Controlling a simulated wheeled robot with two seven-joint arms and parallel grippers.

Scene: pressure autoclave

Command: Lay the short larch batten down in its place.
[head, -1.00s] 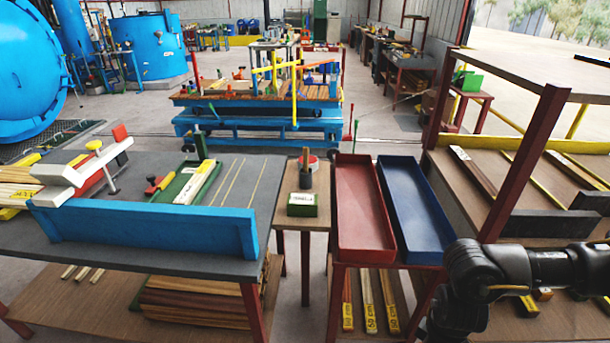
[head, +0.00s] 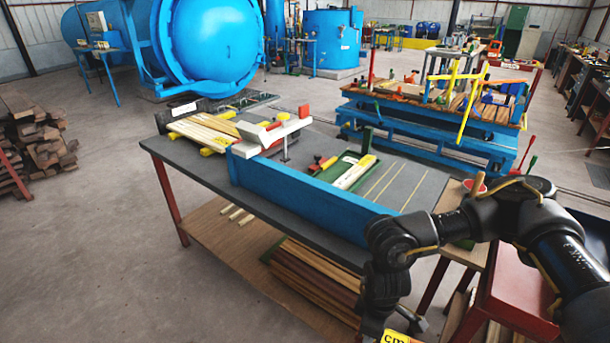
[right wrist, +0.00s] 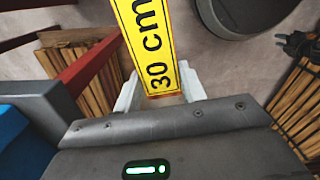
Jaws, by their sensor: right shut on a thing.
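My right gripper (right wrist: 160,86) is shut on a batten with a yellow "30 cm" label (right wrist: 150,45), in the right wrist view. The label covers most of what I see of it, so its wood is hard to tell. In the head view only a bit of its label (head: 396,338) shows at the bottom edge, in front of the grey-topped bench (head: 215,155). Pale battens (head: 205,131) lie side by side on yellow supports at the bench's left end. A green tray (head: 333,174) with pale battens stands farther right. My left gripper is not in view.
Thin yellow lines mark the bare bench top at right. A lower shelf (head: 215,225) holds stacked wood.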

